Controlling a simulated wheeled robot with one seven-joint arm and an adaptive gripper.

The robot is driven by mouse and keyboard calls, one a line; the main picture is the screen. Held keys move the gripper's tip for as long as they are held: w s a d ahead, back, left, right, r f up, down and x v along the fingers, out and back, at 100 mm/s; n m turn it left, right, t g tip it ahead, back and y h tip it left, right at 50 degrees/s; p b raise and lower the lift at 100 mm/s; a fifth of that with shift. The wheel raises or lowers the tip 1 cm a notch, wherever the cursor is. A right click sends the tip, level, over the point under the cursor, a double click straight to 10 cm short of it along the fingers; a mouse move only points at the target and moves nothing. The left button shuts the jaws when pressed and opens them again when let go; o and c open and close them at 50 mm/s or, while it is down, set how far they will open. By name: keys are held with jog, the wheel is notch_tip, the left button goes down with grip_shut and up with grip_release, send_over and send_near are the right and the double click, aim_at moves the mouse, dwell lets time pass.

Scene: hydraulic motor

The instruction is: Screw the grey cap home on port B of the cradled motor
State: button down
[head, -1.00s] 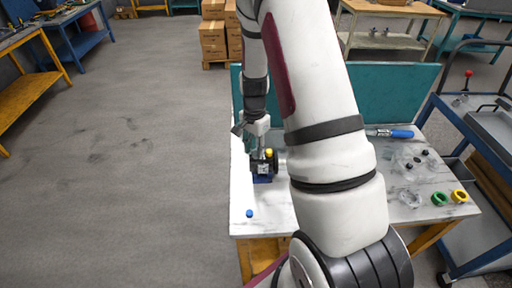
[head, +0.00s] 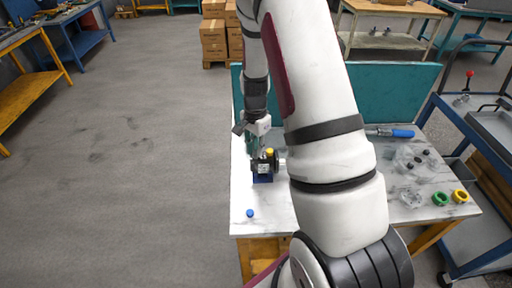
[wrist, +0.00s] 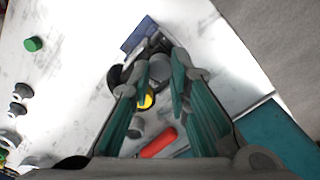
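The dark motor (head: 265,167) sits in its blue cradle (head: 262,179) on the left part of the white bench. A yellow cap (head: 269,151) is on the motor and shows in the wrist view (wrist: 147,100). My gripper (head: 256,154) is over the motor, fingers pointing down. In the wrist view, its teal fingers (wrist: 161,74) stand on either side of a grey round piece (wrist: 160,67), which looks like the grey cap. I cannot tell whether the fingers touch it. The port under the cap is hidden, so its seating cannot be seen.
A blue cap (head: 250,213) lies near the bench's front left. A green cap (wrist: 33,44) and a red-handled item (wrist: 158,143) show in the wrist view. Green and yellow rings (head: 459,196) and a blue-handled tool (head: 401,133) lie on the right. A teal panel (head: 395,90) closes the back.

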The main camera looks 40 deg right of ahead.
jog(key=m+b, duration=0.1)
jog(key=m, duration=0.3)
jog(key=shift+f+m, duration=0.1)
jog(key=shift+m, duration=0.8)
jog(key=m, duration=0.4)
jog(key=shift+m+b, duration=0.3)
jog(key=shift+b, duration=0.05)
jog(key=c, duration=1.7)
grip_release()
